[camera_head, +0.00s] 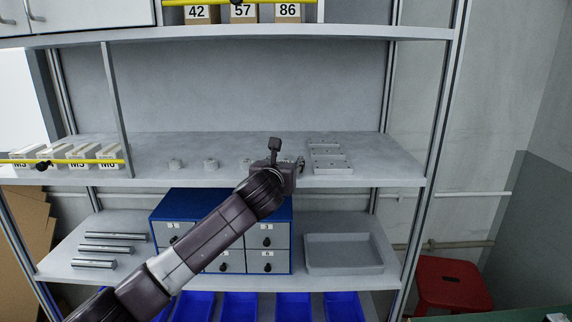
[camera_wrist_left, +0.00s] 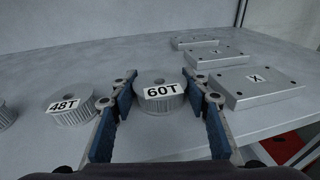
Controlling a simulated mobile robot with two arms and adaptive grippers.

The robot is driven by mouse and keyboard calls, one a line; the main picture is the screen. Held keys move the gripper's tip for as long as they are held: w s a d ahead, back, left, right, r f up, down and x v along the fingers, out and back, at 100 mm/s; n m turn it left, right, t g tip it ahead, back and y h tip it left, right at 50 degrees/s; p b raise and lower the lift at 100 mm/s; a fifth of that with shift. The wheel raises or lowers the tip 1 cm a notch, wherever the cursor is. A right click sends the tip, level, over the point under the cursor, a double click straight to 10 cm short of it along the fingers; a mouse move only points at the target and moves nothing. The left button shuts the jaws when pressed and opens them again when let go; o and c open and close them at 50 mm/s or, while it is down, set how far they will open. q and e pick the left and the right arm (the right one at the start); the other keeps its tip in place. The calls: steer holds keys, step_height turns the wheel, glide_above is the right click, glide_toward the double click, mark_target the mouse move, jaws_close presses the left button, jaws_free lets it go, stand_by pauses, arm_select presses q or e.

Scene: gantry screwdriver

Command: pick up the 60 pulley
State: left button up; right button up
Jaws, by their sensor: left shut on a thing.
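The 60 pulley (camera_wrist_left: 160,96) is a grey toothed disc labelled 60T, standing on the middle shelf in the left wrist view. My left gripper (camera_wrist_left: 163,88) has its blue-padded fingers on either side of the pulley and is shut on it. The pulley appears to be still on or very near the shelf surface. In the head view, my left gripper (camera_head: 290,165) is over the middle shelf, and its wrist hides the 60 pulley. A 48T pulley (camera_wrist_left: 70,108) stands to the left in the wrist view. My right gripper is not in view.
Grey plates (camera_wrist_left: 255,84) marked X lie close to the right of the gripper. Smaller pulleys (camera_head: 210,163) stand to the left on the middle shelf (camera_head: 240,145). Below are a blue drawer cabinet (camera_head: 222,196) and a grey tray (camera_head: 343,254). A red stool (camera_head: 453,282) stands at right.

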arm_select(q)
steer(key=c, duration=0.3)
steer(key=shift+r, duration=0.1)
